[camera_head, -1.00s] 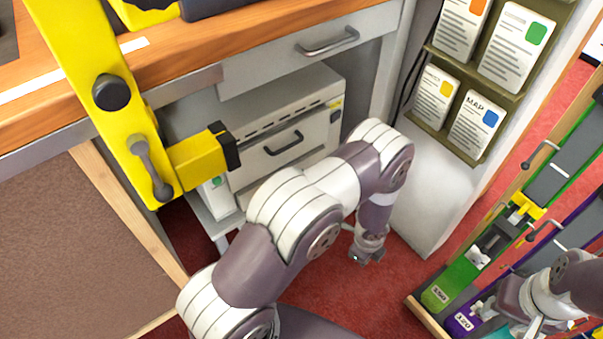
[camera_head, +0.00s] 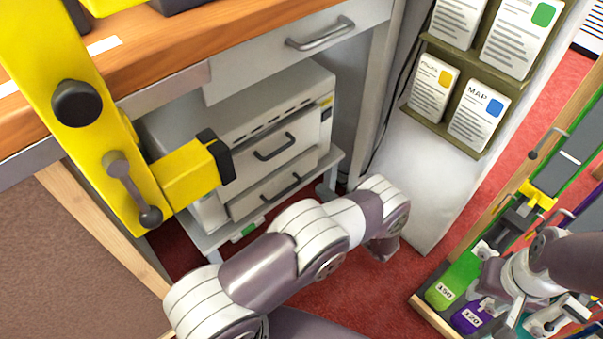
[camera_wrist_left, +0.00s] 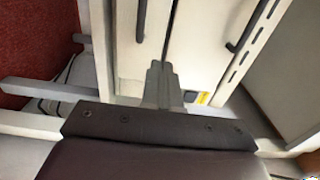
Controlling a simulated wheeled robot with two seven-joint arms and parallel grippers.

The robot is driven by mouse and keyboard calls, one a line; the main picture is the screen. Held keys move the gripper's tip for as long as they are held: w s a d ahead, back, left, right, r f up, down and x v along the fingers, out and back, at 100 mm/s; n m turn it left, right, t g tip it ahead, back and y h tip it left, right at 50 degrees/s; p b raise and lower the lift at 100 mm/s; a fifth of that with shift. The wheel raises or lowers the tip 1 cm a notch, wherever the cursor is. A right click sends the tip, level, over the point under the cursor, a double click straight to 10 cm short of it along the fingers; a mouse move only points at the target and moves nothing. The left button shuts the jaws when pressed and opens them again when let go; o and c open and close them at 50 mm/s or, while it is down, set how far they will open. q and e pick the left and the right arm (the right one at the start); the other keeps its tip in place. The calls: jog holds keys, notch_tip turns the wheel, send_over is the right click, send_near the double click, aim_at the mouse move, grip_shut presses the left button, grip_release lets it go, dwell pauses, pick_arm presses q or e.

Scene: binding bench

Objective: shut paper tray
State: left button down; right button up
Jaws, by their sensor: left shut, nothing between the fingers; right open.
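The white printer (camera_head: 215,120) stands on a low stand under the bench. Its lower front panel, the paper tray (camera_head: 245,204), has a dark handle and sits below an upper panel (camera_head: 255,160) with its own handle. The tray seems close to flush; I cannot tell whether a small gap remains. In the left wrist view, my left gripper (camera_wrist_left: 161,72) is shut and empty, in front of the tray (camera_wrist_left: 126,60) near the seam between the panels. Contact is unclear. In the head view it is hidden behind my arm. My right gripper (camera_head: 500,318) is open at the lower right, far from the printer.
A yellow clamp-like arm (camera_head: 130,150) juts over the bench edge at left. A closed bench drawer (camera_head: 300,50) is above the printer. A card rack (camera_head: 455,85) hangs on the white side panel. A rack with coloured bins (camera_head: 460,280) stands right. Red floor (camera_head: 335,275) shows between.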

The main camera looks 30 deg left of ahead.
aim_at(295, 165)
pick_arm(q)
jog(key=b+x, duration=0.2)
jog(key=x, duration=0.6)
jog(key=shift+f, duration=0.15)
jog(key=shift+w+a, duration=0.25)
jog(key=shift+a, duration=0.35)
jog(key=b+x, duration=0.1)
jog(key=x, duration=0.1)
jog(key=shift+w+a, duration=0.1)
jog(key=shift+a, duration=0.2)
jog(key=shift+w+a+r, duration=0.15)
jog(key=shift+a+r, duration=0.05)
jog(key=shift+r, duration=0.2)
